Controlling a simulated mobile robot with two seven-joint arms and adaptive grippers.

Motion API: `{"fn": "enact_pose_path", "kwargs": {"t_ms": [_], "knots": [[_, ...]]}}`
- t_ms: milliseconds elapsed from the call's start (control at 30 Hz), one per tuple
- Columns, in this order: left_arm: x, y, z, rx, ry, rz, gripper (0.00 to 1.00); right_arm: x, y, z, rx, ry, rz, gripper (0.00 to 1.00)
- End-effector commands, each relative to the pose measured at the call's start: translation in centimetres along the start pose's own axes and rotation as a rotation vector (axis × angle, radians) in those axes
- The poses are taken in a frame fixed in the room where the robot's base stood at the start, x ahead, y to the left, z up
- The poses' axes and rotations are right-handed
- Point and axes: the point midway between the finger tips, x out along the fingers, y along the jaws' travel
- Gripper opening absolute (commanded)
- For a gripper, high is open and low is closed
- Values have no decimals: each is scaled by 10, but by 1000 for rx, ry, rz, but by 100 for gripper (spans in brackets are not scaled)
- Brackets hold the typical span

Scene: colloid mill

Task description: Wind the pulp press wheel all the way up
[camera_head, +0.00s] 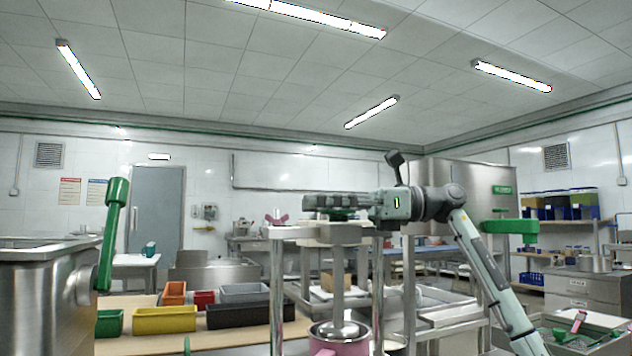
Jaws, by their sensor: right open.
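The pulp press (277,290) stands right of centre, with steel posts and a top crossbar. Its central shaft (338,268) runs down to a round metal press plate (340,330) at the mouth of a pink pot (322,347). A little green shows at the top of the press, which looks like part of the press wheel (345,215); most of it is hidden by my right gripper. My right gripper (318,201) lies level over the press top, fingers pointing left, open. I cannot tell whether it touches the wheel. My left gripper is out of view.
A steel vessel (38,300) with a long green lever (113,225) stands at the left. Yellow (165,320), black (238,314) and other bins sit on a bench behind. A green arm-like part (510,227) is at the right.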

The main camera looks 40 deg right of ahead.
Motion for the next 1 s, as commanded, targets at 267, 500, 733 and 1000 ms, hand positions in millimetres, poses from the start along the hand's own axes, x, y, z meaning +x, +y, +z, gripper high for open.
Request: {"fn": "enact_pose_path", "kwargs": {"t_ms": [267,500,733,1000], "knots": [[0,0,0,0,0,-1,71,-1,1,37,-5,-5,0,70],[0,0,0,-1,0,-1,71,-1,1,70,-3,-5,0,70],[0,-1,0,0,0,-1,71,0,0,90,0,-2,0,70],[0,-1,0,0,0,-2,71,0,0,95,0,1,-1,70]]}}
